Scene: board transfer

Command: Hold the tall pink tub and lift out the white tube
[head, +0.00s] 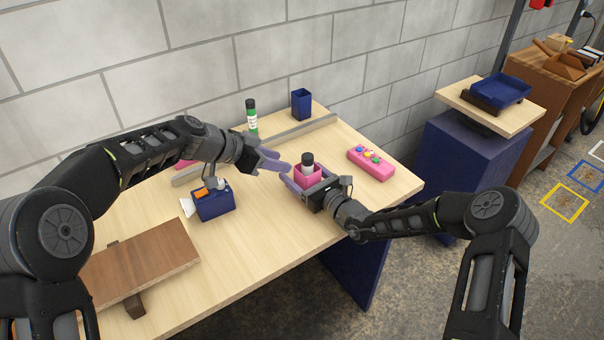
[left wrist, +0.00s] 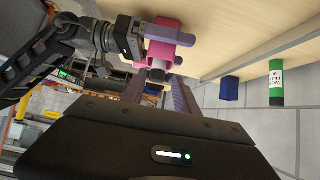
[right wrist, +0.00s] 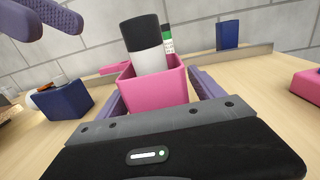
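The pink tub (head: 307,178) stands near the front right of the table, with the white tube (right wrist: 149,62) upright inside it, slightly tilted in the right wrist view. The tube's black cap (head: 307,158) sticks out above the rim; its lower part is hidden in the tub. My right gripper (head: 308,182) has one finger against each side of the tub and is shut on it. My left gripper (head: 283,160) is open and empty, to the left of the tube at about cap height. The left wrist view also shows the tub (left wrist: 165,50) and the cap (left wrist: 157,74) beyond its spread fingers.
A green tube with a black cap (head: 251,118) and a blue cup (head: 301,103) stand at the back by a grey rail (head: 290,135). A blue holder (head: 214,203) and a raised brown board (head: 140,262) are left. A pink block with coloured buttons (head: 371,163) lies right.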

